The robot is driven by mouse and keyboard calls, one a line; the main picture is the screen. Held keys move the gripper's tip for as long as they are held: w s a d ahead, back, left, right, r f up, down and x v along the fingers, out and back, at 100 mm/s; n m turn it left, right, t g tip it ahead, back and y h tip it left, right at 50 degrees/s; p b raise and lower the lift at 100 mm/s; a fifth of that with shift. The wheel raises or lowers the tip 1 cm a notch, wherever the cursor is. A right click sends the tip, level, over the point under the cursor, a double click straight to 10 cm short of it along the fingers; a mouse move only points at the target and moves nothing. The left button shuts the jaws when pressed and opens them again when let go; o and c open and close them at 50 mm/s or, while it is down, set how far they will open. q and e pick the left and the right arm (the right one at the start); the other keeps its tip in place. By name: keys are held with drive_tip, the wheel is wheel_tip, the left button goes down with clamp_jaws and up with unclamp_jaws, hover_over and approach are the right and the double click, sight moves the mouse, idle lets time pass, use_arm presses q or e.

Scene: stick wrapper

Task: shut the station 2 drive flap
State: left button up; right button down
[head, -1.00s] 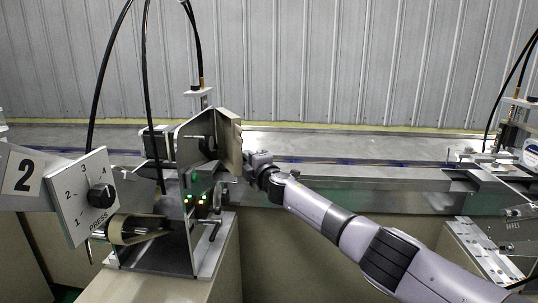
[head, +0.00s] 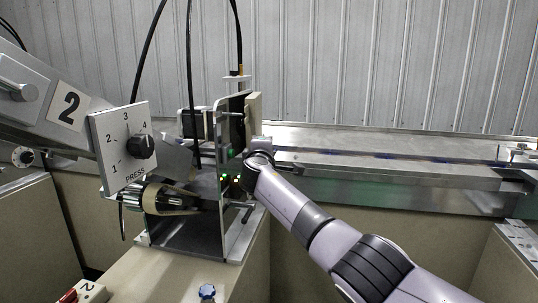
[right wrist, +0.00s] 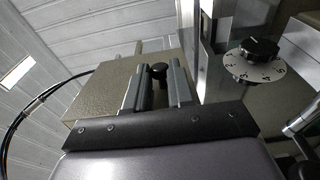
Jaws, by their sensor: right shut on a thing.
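The station 2 drive flap (head: 254,108) is a beige cover on the right side of the station 2 machine. In the head view it stands nearly edge-on, close along the upright metal plate (head: 222,150); I cannot tell whether it is fully against it. In the right wrist view the flap (right wrist: 115,88) lies ahead of the fingers. My right gripper (right wrist: 158,78) is shut on a black knob (right wrist: 158,70) on the flap. The fingertips are hidden in the head view behind my wrist. My left gripper is not in view.
The PRESS dial (head: 141,146) and the number 2 sign (head: 69,104) stand left of the machine. A numbered dial (right wrist: 257,55) is right of the fingers in the wrist view. Black cables (head: 190,60) rise above. A metal conveyor (head: 400,160) runs behind.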

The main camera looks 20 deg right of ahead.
drive_tip(key=shift+a, duration=0.1)
idle(0.4)
drive_tip(key=c, duration=1)
unclamp_jaws()
drive_tip(key=v, duration=0.7)
